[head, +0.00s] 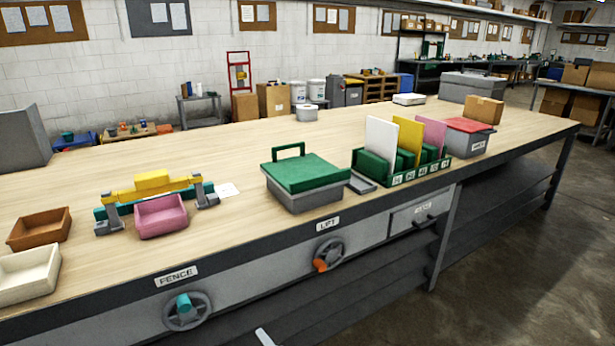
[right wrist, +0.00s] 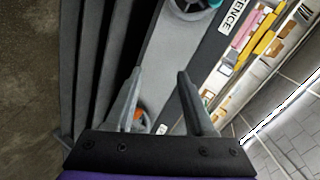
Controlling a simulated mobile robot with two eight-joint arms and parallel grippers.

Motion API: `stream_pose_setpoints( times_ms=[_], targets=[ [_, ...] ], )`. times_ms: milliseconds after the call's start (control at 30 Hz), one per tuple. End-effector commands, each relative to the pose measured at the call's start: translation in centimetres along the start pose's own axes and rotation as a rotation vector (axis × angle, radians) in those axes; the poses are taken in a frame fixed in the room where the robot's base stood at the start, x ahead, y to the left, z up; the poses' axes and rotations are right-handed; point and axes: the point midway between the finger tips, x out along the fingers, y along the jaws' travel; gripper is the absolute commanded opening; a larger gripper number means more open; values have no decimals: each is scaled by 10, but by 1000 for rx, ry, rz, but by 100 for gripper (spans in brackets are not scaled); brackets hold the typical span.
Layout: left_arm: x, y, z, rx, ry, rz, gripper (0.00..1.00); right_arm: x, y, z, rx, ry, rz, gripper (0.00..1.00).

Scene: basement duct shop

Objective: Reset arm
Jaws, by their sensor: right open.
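My right gripper (right wrist: 160,74) shows in the right wrist view with its two fingers apart and nothing between them. It is in front of the bench's drawer side, with the FENCE label (right wrist: 237,16) and a handwheel beyond the fingers. In the head view only a small pale grey piece (head: 264,337) shows at the bottom edge; I cannot tell for sure that it is a fingertip. My left gripper is in neither view.
The workbench (head: 110,262) holds a pink bin (head: 161,216), a brown tray (head: 39,229), a cream tray (head: 28,274), a green-lidded box (head: 306,182) and a green card rack (head: 405,175). A teal-knobbed handwheel (head: 187,309) and an orange-knobbed one (head: 328,254) stick out of its front.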

Motion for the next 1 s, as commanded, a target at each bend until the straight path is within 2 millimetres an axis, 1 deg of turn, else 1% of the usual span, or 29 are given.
stream_pose_setpoints(
  times_ms=[33,67,100,167,200,233,300,400,600,700,733,967,1000],
  targets=[
    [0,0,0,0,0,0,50,-26,19,-14,-86,-3,70,54],
    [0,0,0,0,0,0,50,-41,30,-20,-142,-11,112,54],
    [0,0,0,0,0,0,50,-60,46,-26,-212,-25,170,54],
    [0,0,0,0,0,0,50,-91,71,-34,-314,-51,256,54],
    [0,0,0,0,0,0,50,-111,88,-37,-376,-72,313,54],
    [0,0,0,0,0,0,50,-126,100,-39,-421,-89,355,54],
    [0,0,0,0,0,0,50,-159,126,-40,-509,-133,444,54],
    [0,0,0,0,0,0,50,-200,159,-39,-607,-196,552,54],
    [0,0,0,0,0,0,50,-268,212,-29,-738,-323,723,54],
    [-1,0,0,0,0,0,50,-299,234,-23,-785,-390,797,54],
    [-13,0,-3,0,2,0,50,-302,220,-26,-786,-384,786,54],
    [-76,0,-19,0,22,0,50,-331,164,-39,-791,-363,772,54],
    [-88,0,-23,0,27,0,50,-337,153,-42,-792,-358,770,54]
  ],
)
